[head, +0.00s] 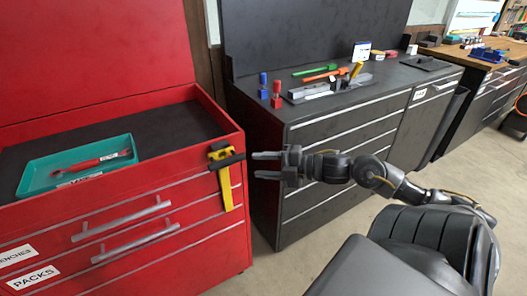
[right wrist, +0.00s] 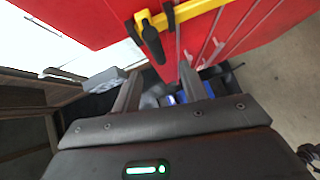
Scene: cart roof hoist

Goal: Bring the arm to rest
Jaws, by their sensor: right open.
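My right gripper (head: 258,165) is open, its two fingers pointing left toward the side of the red tool cart (head: 245,215). Nothing shows between its fingers. Just left of the fingertips, a yellow and black clamp-like tool (head: 228,185) hangs upright at the cart's right front corner. In the head view a small gap shows between the fingertips and this tool. In the right wrist view the open fingers (right wrist: 158,88) show at the middle, with the yellow bar and black handle (right wrist: 151,42) beyond them. My left gripper is not in view.
A teal tray (head: 35,180) with a red-handled wrench (head: 95,162) lies on the cart's top. A dark drawer cabinet (head: 345,130) behind my right arm carries several small tools and blocks. A wooden bench (head: 490,55) stands at the far right. Floor (head: 290,265) shows between cart and cabinet.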

